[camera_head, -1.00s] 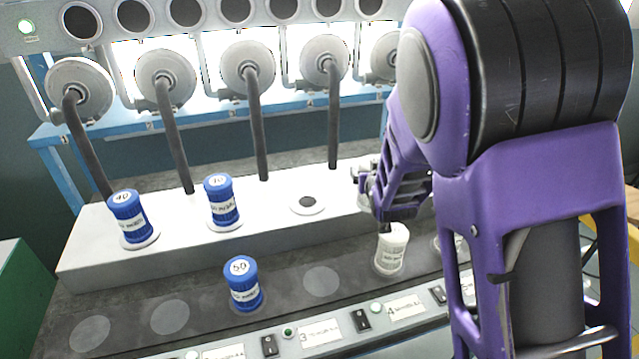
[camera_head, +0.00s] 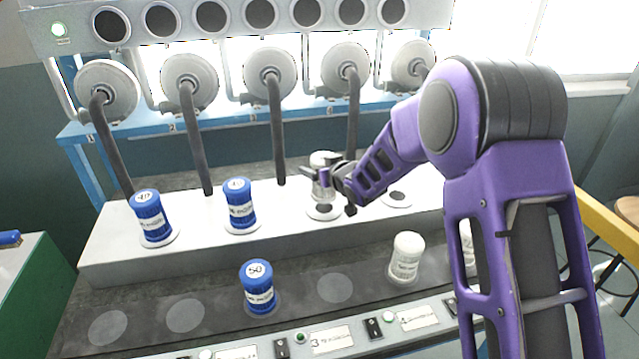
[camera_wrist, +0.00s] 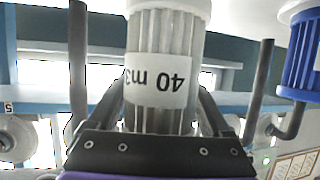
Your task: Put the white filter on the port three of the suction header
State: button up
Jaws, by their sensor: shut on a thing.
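My gripper (camera_head: 325,178) is shut on a white filter (camera_head: 322,162), held roughly upright just above the third port from the left (camera_head: 325,213) of the white suction header (camera_head: 110,250). The port's dark hole shows below the filter, so they appear apart. In the wrist view, the held filter (camera_wrist: 162,35) has a pale ribbed body, a white cap and a label reading "40 m3" upside down; the fingers (camera_wrist: 160,115) flank it. Another white filter (camera_head: 406,258) stands on the dark front strip.
Blue filters stand on the first (camera_head: 151,217) and second (camera_head: 240,204) ports. Another blue filter (camera_head: 258,287) stands on the front strip. The fourth port (camera_head: 397,197) looks empty. Grey hoses (camera_head: 278,130) hang behind the header. Part of a further pale filter (camera_head: 467,240) shows behind my arm.

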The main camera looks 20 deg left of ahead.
jog(key=shift+f, duration=1.85)
jog(key=shift+f+b, duration=0.2)
jog(key=shift+b, duration=0.1)
jog(key=o, duration=1.3)
jog(key=shift+o, duration=0.2)
jog(key=shift+r, duration=0.15)
jog(key=shift+r+p, duration=0.15)
jog(key=shift+p, duration=0.15)
jog(key=v, duration=1.2)
